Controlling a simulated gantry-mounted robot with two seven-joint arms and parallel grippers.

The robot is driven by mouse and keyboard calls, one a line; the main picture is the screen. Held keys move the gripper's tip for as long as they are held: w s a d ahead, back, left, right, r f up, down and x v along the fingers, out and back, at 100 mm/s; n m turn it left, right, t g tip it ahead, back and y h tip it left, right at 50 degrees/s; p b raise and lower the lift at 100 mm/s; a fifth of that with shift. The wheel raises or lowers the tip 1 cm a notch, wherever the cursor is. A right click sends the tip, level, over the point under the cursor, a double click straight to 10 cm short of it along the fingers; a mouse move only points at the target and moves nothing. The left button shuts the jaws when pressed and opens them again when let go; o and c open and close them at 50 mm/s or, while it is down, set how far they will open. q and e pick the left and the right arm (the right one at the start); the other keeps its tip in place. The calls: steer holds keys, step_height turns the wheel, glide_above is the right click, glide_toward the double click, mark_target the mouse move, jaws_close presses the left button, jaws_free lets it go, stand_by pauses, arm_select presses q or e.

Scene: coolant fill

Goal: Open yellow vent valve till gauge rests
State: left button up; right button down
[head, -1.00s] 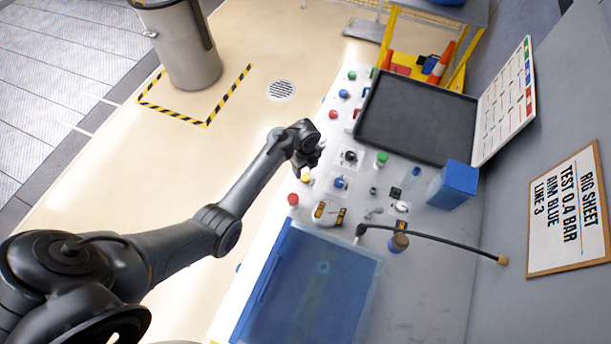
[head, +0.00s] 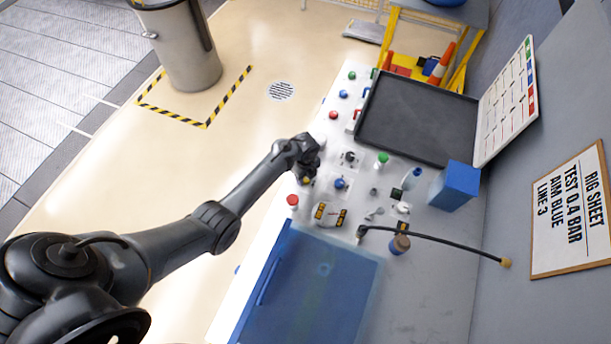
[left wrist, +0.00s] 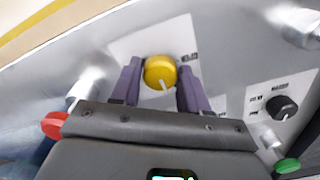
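The yellow vent valve knob (left wrist: 160,72) shows in the left wrist view with a pale pointer line on its face. My left gripper (left wrist: 159,80) has its two purple fingers on either side of the knob, with a narrow gap at each side. In the head view my left gripper (head: 308,176) is over the panel and hides most of the knob. A round white fitting with yellow and black blocks (head: 328,214), possibly the gauge, sits just below; its reading is too small to tell. My right gripper is not in view.
Near the gripper are a red knob (head: 292,200), a blue knob (head: 340,183) and a black knob (left wrist: 282,107). A translucent blue tank (head: 315,285) stands at the front. A black hose (head: 440,238) crosses the bench. A dark tray (head: 418,120) and blue box (head: 454,186) lie beyond.

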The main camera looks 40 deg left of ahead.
arm_select(q)
steer(key=c, duration=0.6)
steer(key=shift+r+n+p, duration=0.15)
steer(key=shift+n+p, duration=0.55)
steer(key=shift+n, duration=0.3)
steer(key=shift+n+p, duration=0.65)
steer(key=shift+n, duration=0.55)
steer(key=n+p, duration=0.2)
steer(key=n, duration=0.3)
steer(key=shift+n, duration=0.3)
steer(key=n+p, duration=0.1)
steer(key=n, duration=0.4)
